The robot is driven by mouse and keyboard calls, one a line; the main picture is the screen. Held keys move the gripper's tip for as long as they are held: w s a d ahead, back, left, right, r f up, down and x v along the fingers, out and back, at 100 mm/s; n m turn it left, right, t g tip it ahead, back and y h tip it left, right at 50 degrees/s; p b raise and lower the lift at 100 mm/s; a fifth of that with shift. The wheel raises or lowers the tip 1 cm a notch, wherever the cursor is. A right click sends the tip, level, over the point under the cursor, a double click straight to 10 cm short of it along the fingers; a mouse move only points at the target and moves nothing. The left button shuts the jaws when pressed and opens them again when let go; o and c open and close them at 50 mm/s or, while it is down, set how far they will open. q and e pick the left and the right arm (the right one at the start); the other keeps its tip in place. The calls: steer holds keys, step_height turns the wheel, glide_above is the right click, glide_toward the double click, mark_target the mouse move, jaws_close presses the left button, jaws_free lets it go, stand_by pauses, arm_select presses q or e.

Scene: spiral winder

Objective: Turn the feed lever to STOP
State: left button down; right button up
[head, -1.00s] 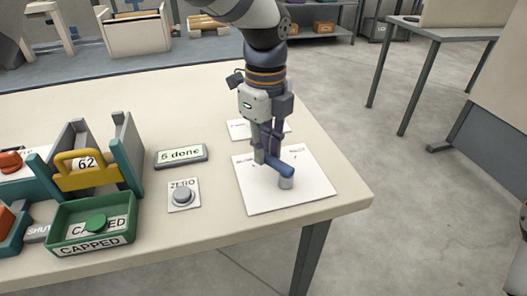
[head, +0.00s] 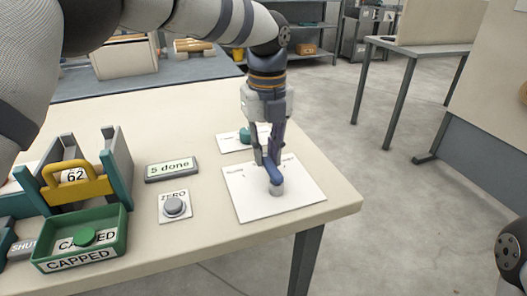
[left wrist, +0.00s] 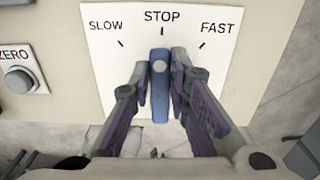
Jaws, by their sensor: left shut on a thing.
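The blue feed lever (head: 275,177) stands on a white dial sheet (head: 300,200) near the table's right corner. In the left wrist view the lever (left wrist: 160,100) points straight up at the middle mark, under the word STOP (left wrist: 162,16). SLOW (left wrist: 106,27) is to its left and FAST (left wrist: 217,28) to its right. My left gripper (head: 267,163) reaches down from above and is shut on the lever. Its fingers (left wrist: 160,70) lie on either side of the lever in the left wrist view. My right gripper is not in view.
A teal knob (head: 245,135) sits on a card behind the gripper.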

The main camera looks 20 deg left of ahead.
mark_target(267, 158)
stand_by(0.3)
arm_select(q)
steer(key=c, duration=1.5)
jaws_free()
step_height(267, 158, up, 12)
steer(key=shift+f, duration=0.1)
